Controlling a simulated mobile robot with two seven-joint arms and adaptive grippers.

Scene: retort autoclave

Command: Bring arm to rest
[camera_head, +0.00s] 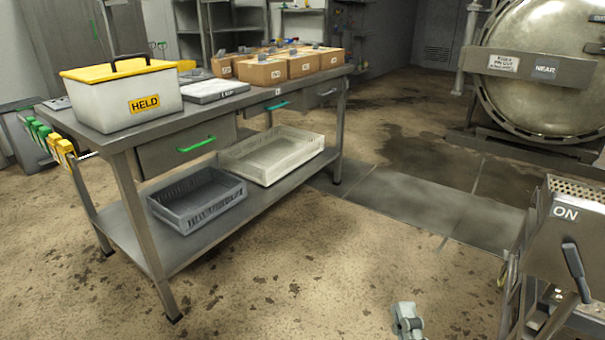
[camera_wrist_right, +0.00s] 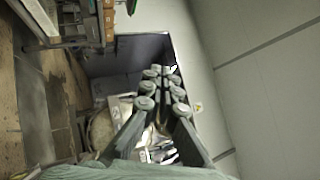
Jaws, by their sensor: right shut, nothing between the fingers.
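My right gripper (camera_head: 407,320) shows at the bottom edge of the head view, low over the bare floor and apart from the workbench and the ON box. Only a small grey part of it is in the picture. In the right wrist view its fingers (camera_wrist_right: 165,80) run up the middle with their tips close together, shut and empty. That view is turned on its side. My left gripper is not in the head view.
A metal workbench (camera_head: 150,232) stands at left, holding a HELD box (camera_head: 120,97) and several cartons (camera_head: 262,72). A box marked ON with a lever (camera_head: 575,265) stands at lower right. A round autoclave door (camera_head: 545,100) is behind. The floor between is clear.

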